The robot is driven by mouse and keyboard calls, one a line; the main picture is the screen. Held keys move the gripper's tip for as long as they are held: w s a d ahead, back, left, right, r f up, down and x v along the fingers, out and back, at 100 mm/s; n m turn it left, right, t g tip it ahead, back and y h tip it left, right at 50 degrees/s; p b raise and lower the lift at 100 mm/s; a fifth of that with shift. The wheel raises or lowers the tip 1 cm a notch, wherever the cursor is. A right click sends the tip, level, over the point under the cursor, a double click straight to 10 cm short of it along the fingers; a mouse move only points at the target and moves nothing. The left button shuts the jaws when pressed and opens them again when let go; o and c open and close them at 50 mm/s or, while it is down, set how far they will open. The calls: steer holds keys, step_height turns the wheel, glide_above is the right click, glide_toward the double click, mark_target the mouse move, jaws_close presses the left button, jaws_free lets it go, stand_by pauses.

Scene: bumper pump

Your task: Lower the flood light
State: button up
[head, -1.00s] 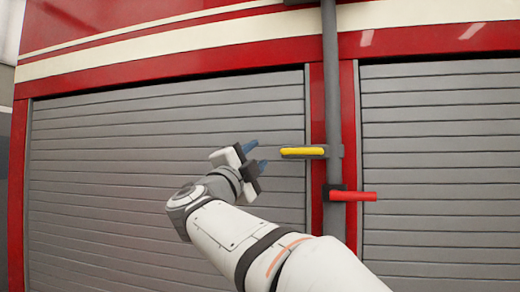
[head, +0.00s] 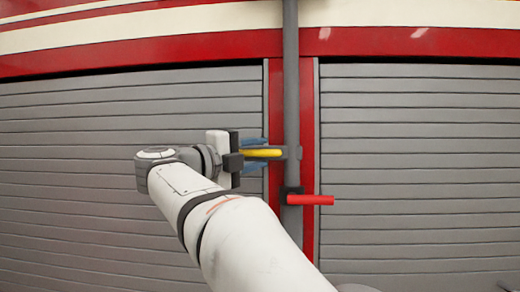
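A grey vertical mast pole (head: 291,90) runs up the red post between two grey shutters. A yellow lever (head: 262,153) sticks out to the left from a grey bracket on the pole. A red lever (head: 311,200) sticks out to the right from a dark collar lower on the pole. My gripper (head: 263,154) is at the yellow lever, with one blue fingertip above it and one below. The fingers look apart from the lever, with small gaps, so the gripper is open around it. The flood light itself is not in view.
Grey roller shutters fill both sides, the left one (head: 80,170) behind my arm and the right one (head: 420,170) clear of it. A red and white band (head: 130,35) crosses the top. There is free room in front of the right shutter.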

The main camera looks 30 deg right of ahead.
steer(key=shift+d, duration=0.45)
steer(key=shift+c, duration=0.4)
jaws_close()
